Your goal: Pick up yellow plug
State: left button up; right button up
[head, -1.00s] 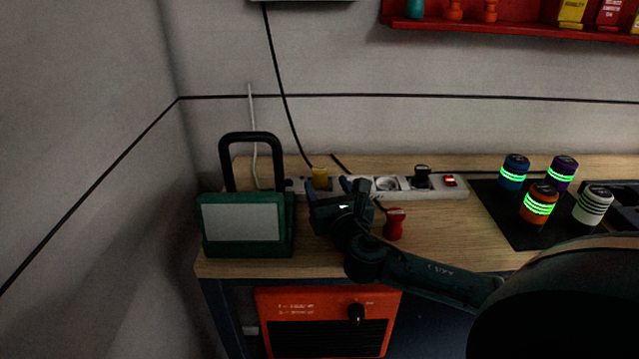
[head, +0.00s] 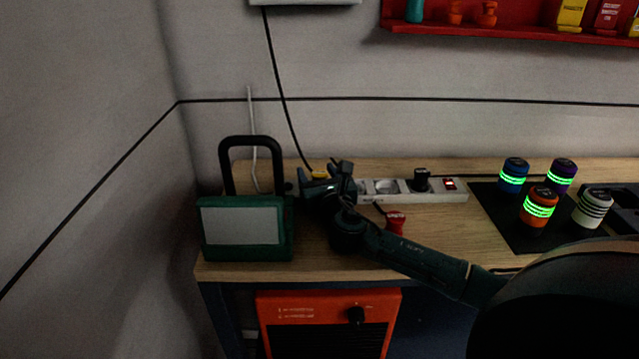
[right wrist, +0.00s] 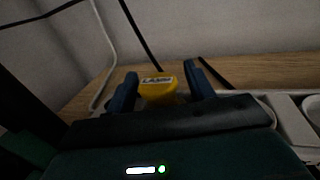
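The yellow plug (head: 319,174) sits at the left part of the white power strip (head: 430,191) on the wooden workbench; the gripper hides most of it in the head view. In the right wrist view the yellow plug (right wrist: 158,91) stands between two blue fingertips, with a printed label on top. My right gripper (head: 324,181) is open around it; in the right wrist view the right gripper's fingers (right wrist: 160,88) are on either side of the plug, with a gap at least on the right. My left gripper is not in view.
A green lamp with a black handle (head: 241,228) stands just left of the gripper. A red-topped object (head: 395,222) stands in front of the strip. A black plug (head: 421,180) and a lit red switch are farther right. Several banded canisters stand on a black mat (head: 500,212).

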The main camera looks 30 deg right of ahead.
jog(key=c, duration=0.9)
jog(key=shift+r, duration=0.1)
